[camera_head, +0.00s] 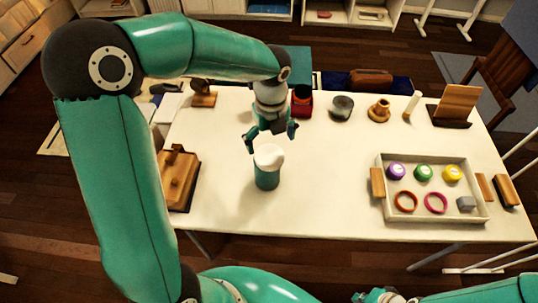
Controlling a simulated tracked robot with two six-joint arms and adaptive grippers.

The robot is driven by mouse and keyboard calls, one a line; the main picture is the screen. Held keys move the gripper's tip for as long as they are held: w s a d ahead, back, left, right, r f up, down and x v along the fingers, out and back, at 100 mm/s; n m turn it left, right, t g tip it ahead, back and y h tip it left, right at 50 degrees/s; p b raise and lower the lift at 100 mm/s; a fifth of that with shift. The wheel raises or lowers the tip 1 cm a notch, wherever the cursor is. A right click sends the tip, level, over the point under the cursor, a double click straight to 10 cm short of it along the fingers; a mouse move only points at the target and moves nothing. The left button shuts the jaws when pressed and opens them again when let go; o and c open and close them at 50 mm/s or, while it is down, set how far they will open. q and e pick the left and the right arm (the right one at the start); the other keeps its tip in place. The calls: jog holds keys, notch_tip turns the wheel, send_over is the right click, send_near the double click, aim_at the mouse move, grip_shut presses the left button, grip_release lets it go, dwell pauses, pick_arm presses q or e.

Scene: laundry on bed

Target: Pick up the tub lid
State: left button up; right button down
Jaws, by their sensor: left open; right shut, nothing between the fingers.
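A teal tub (266,180) stands upright on the white table, left of its middle. A rounded white lid (268,156) sits on top of it. My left gripper (271,138) is open and points down just above and behind the lid. Its fingers are spread to either side, and nothing is between them. Whether a finger touches the lid cannot be told. My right gripper (378,297) shows only in part at the bottom edge, in front of the table and far from the tub. It is shut and empty.
A tray (437,217) with coloured round pieces, rings and a grey block lies at the right. A wooden stand (179,180) is at the left. A red container (302,103), dark tin (342,106) and wooden piece (378,110) line the back. Table between tub and tray is clear.

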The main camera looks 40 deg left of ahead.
aim_at(270, 156)
pick_arm(q)
jog(key=shift+a+f+p, duration=0.1)
jog(key=shift+f+p, duration=0.25)
jog(key=shift+f, duration=2.65)
jog(key=c, duration=0.7)
